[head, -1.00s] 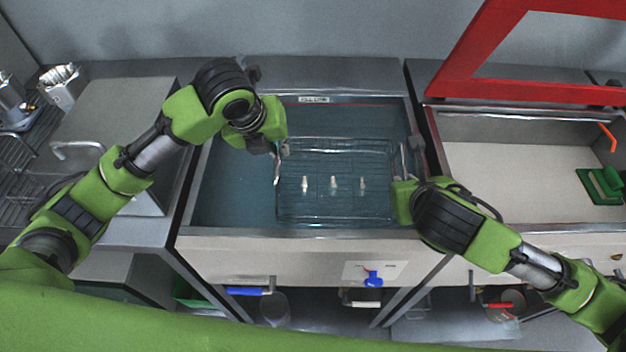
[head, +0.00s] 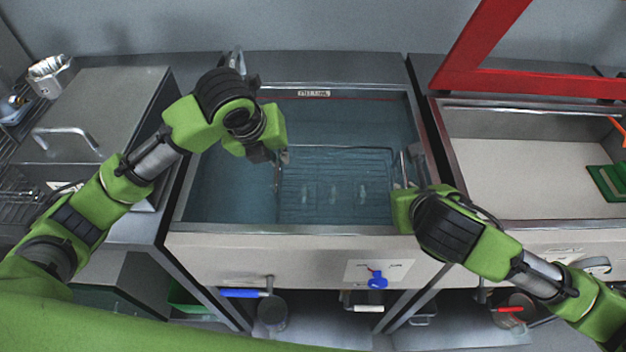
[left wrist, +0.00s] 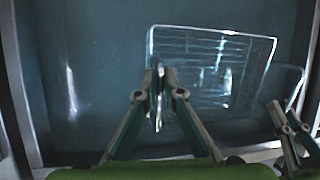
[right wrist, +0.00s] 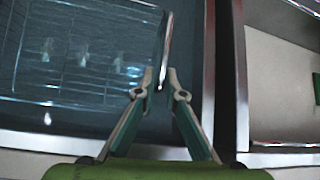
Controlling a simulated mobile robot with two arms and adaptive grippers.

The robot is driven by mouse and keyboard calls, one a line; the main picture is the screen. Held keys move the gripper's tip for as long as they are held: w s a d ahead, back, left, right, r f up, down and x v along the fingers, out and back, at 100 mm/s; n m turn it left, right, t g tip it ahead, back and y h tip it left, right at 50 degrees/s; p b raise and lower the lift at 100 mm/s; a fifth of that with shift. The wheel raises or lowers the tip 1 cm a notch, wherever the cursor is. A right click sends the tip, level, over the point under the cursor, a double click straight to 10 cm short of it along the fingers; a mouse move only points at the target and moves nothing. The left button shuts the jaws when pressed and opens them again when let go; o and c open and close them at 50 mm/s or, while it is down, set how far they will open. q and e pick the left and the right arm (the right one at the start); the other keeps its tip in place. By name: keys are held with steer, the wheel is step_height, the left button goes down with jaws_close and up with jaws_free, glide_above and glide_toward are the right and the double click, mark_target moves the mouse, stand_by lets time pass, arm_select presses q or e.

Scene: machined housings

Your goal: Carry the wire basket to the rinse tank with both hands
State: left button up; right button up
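The wire basket (head: 335,195) is in a tank (head: 310,229) of bluish liquid, mostly under the surface, with several small pale parts (head: 333,194) blurred inside it. It looks roughly level. My left gripper (head: 281,159) is shut on the basket's left upright handle; the left wrist view shows its fingertips (left wrist: 158,92) meeting on the bar. My right gripper (head: 403,186) is shut on the right handle, close to the tank's right wall; the right wrist view shows its fingertips (right wrist: 160,88) on that bar. The basket's underside and its contact with the tank floor cannot be made out.
A second basin (head: 530,172) with a pale floor stands to the right, with a red frame (head: 480,60) above it and a green object (head: 606,183) inside. A lidded steel unit (head: 100,105) stands left. Open liquid lies left of the basket.

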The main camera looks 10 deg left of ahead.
arm_select(q)
steer(key=o, duration=0.3)
steer(key=shift+w+a+r, duration=0.15)
steer(key=shift+w+a, duration=0.15)
steer(key=shift+a, duration=0.25)
arm_select(e)
steer(key=o, duration=0.3)
steer(key=shift+d+f+h, duration=0.25)
steer(key=shift+d+h, duration=0.05)
steer(key=shift+d, duration=0.15)
arm_select(q)
steer(key=shift+s+d, duration=0.15)
arm_select(e)
steer(key=shift+o, duration=0.2)
steer(key=shift+a+r, duration=0.1)
arm_select(q)
steer(key=shift+d, duration=0.15)
arm_select(e)
steer(key=shift+a+r, duration=0.15)
steer(key=shift+r, duration=0.3)
step_height(320, 180, up, 9)
steer(key=shift+r, duration=0.15)
arm_select(q)
steer(key=v, duration=1.2)
